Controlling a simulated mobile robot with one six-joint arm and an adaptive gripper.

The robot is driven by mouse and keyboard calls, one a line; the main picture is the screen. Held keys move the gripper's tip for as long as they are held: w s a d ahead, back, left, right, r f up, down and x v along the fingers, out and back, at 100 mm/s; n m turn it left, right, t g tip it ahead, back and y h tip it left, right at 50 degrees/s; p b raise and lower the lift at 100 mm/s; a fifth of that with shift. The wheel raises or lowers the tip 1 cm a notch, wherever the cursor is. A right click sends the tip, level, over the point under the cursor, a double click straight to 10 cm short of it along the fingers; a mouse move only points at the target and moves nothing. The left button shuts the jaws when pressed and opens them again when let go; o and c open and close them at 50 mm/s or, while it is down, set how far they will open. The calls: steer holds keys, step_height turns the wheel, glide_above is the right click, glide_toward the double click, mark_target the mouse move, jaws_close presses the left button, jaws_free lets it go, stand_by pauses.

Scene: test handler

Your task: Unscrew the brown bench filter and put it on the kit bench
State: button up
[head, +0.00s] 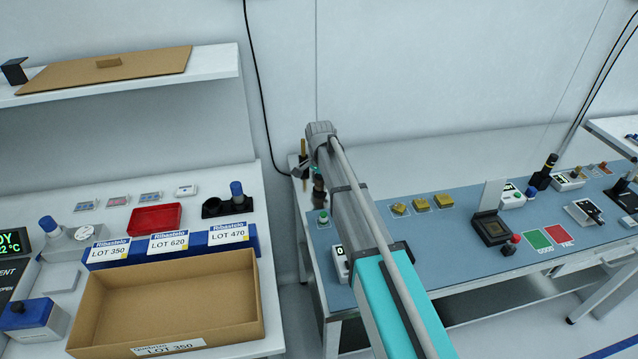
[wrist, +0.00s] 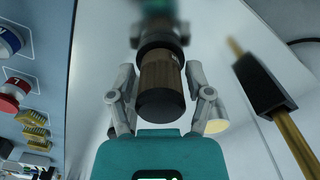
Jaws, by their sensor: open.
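In the wrist view the brown bench filter (wrist: 161,80) is a brown ribbed cylinder with a dark round end towards me and a black collar at its far end. Beyond the collar is a blurred dark and teal part. My gripper (wrist: 160,78) is open, with one grey finger on each side of the filter and narrow gaps showing. In the head view my gripper (head: 318,188) is small, by the left end of the blue-topped kit bench (head: 400,240); the filter cannot be made out clearly there.
A black block on a brass rod (wrist: 268,85) stands close right of my gripper in the wrist view. The kit bench carries gold blocks (head: 422,204), a dark socket box (head: 492,228) and a red button (head: 515,239). A cardboard box (head: 170,290) is on the left bench.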

steer(key=m, duration=0.5)
steer(key=shift+m, duration=2.3)
steer(key=shift+m, duration=0.3)
steer(key=shift+m, duration=0.3)
steer(key=m, duration=0.5)
steer(key=shift+w, duration=0.1)
steer(key=m, duration=0.5)
